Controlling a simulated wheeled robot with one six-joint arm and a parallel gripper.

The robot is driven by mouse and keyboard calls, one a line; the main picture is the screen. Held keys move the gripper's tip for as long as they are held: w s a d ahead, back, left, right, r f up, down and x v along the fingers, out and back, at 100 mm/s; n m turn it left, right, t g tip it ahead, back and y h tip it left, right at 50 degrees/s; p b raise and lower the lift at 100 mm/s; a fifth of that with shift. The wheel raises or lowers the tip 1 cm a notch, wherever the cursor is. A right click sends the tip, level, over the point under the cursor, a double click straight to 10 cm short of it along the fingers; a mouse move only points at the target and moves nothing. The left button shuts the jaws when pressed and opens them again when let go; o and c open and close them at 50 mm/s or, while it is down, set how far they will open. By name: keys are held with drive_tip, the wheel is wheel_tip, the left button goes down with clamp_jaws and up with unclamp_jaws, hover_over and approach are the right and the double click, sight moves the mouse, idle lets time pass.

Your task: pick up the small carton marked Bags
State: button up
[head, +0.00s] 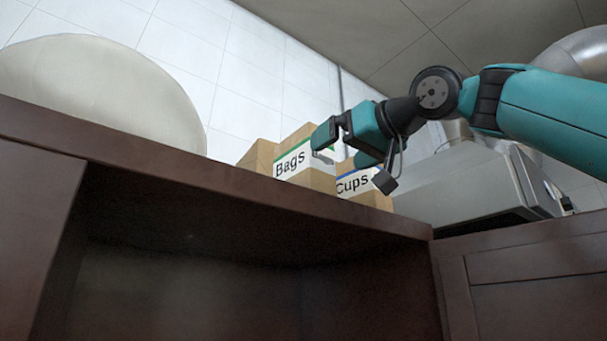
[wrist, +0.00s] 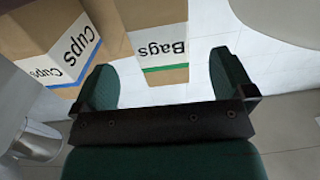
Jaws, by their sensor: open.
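The Bags carton (head: 296,170) is brown cardboard with a white label and a green stripe, standing on a dark wooden top. In the wrist view, the Bags carton (wrist: 158,76) appears upside down just beyond the fingers, its label facing the camera. My gripper (head: 344,150) is open, in front of the carton's upper right part in the head view. In the wrist view, my gripper (wrist: 162,66) has its fingers spread with nothing between them. The carton looks slightly left of the middle of the gap. Whether a finger touches it, I cannot tell.
A Cups carton (head: 360,187) with a blue stripe stands right beside it; it also shows in the wrist view (wrist: 62,50). A large pale rounded object (head: 95,95) is at left. A grey metal appliance (head: 465,185) is at right. The wooden top's front edge (head: 200,175) runs below.

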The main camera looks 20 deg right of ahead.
sight(323, 162)
drive_tip(key=x, duration=0.3)
drive_tip(key=shift+w+a, duration=0.1)
drive_tip(key=shift+w, duration=0.2)
drive_tip(key=p+x, duration=0.2)
drive_tip(key=x, duration=0.2)
drive_tip(key=shift+w+a+f, duration=0.1)
drive_tip(key=shift+w, duration=0.1)
drive_tip(key=shift+w+f, duration=0.15)
drive_tip(key=shift+w, duration=0.05)
drive_tip(key=c, duration=1.2)
drive_tip(key=shift+o, duration=0.2)
